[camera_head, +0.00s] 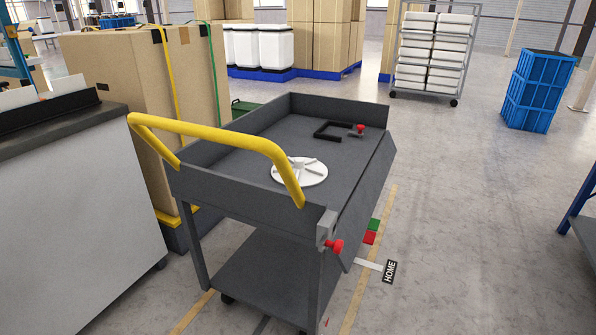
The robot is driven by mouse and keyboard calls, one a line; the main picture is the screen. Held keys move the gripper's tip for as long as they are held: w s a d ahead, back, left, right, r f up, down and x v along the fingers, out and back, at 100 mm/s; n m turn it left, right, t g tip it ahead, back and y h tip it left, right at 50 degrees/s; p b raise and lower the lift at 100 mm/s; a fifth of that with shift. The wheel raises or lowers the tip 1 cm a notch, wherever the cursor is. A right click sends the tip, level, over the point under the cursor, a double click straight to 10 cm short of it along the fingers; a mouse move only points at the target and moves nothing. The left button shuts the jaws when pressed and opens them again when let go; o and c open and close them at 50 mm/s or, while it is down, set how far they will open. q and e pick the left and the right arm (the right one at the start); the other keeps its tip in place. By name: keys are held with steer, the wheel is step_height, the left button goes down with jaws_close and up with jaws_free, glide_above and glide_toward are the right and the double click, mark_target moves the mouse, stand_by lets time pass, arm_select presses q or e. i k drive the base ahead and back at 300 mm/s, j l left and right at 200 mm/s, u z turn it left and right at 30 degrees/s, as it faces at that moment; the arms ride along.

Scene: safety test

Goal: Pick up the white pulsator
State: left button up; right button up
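The white pulsator (312,174) is a round white disc with raised ribs. It lies flat on the top tray of a dark grey cart (262,188), near the cart's yellow handle (222,134). Neither of my grippers shows in the head view.
A black bracket with a red knob (359,129) lies farther back on the tray. Another red knob (334,247) sits at the cart's front corner. A large cardboard box (140,85) and a grey cabinet (60,200) stand left. The floor to the right is mostly clear.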

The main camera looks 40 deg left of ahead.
mark_target(308, 173)
steer(key=u, duration=1.75)
steer(key=i+l+u, duration=0.1)
steer(key=l+u, duration=0.2)
steer(key=u, duration=0.15)
steer(key=l+u, duration=0.7)
steer(key=u, duration=0.15)
